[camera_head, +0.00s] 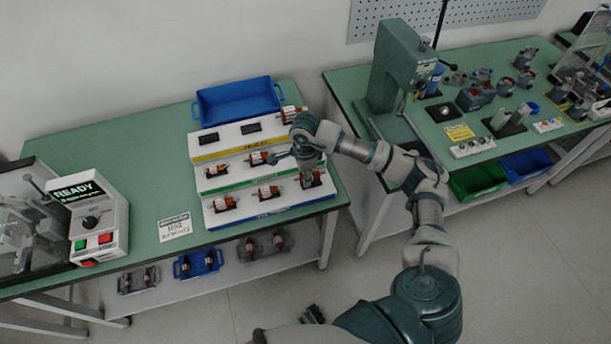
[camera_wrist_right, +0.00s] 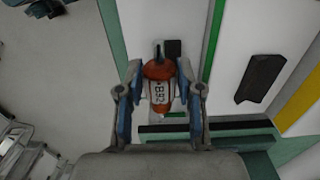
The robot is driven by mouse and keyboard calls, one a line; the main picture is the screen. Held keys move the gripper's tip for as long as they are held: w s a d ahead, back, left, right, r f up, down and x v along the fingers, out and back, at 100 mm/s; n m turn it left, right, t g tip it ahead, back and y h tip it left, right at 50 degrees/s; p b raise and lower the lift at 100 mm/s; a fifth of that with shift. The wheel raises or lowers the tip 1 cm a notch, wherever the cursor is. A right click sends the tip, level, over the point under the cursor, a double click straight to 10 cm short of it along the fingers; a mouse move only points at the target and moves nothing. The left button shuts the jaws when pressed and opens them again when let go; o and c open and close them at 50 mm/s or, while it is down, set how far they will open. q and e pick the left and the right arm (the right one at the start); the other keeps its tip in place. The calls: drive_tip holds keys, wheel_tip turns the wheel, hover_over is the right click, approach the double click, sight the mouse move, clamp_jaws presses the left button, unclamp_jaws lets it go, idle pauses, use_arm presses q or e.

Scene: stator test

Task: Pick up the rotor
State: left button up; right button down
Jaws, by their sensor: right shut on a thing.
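My right gripper (camera_head: 308,172) is over the right end of a white stepped rack (camera_head: 200,154) on the left green table. In the right wrist view its two blue-padded fingers (camera_wrist_right: 160,95) are shut on an orange-and-white rotor (camera_wrist_right: 160,85) with a printed label and dark shaft. The head view mostly hides the held rotor behind the gripper; whether it is clear of the rack I cannot tell. My left gripper is not in view.
A blue bin (camera_head: 238,102) stands behind the rack. A READY test box (camera_head: 97,222) and a white sign (camera_head: 175,228) are to the left. A green press (camera_head: 392,68) stands on the right table. Small trays (camera_head: 198,264) sit on the lower shelf.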

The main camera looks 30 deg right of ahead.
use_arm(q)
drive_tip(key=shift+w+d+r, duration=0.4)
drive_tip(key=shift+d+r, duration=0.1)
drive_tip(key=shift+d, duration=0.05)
use_arm(e)
drive_tip(key=s+a+r, duration=0.1)
drive_tip(key=s+a, duration=0.8)
drive_tip(key=a, duration=0.2)
drive_tip(key=shift+a+r, duration=0.15)
drive_tip(key=shift+a, duration=0.05)
drive_tip(key=shift+d, duration=0.1)
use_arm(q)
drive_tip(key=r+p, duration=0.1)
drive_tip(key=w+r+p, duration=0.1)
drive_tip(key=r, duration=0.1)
use_arm(e)
wheel_tip(320, 180, up, 5)
